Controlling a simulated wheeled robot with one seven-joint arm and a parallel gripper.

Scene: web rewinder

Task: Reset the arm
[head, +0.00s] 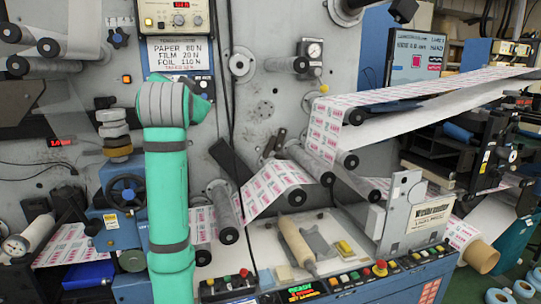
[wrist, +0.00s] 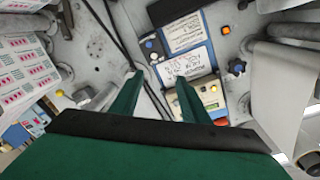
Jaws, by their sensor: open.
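My green arm (head: 168,190) stands upright in the head view, left of the middle, in front of the machine. Its grey-banded bend is at the top, level with the rollers. My gripper is not clearly visible there. In the wrist view my gripper (wrist: 157,85) shows two green fingers spread apart, with nothing between them. Beyond the fingers is the machine's grey panel, seen turned over, with the white tension sign (wrist: 185,65) and the control box (wrist: 208,95). I cannot tell how far the fingertips are from the panel. The tension sign also shows in the head view (head: 180,52).
A printed web (head: 335,130) runs over several rollers right of my arm. A handwheel unit (head: 127,193) stands close left of my arm. A button panel (head: 365,277) lines the front edge.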

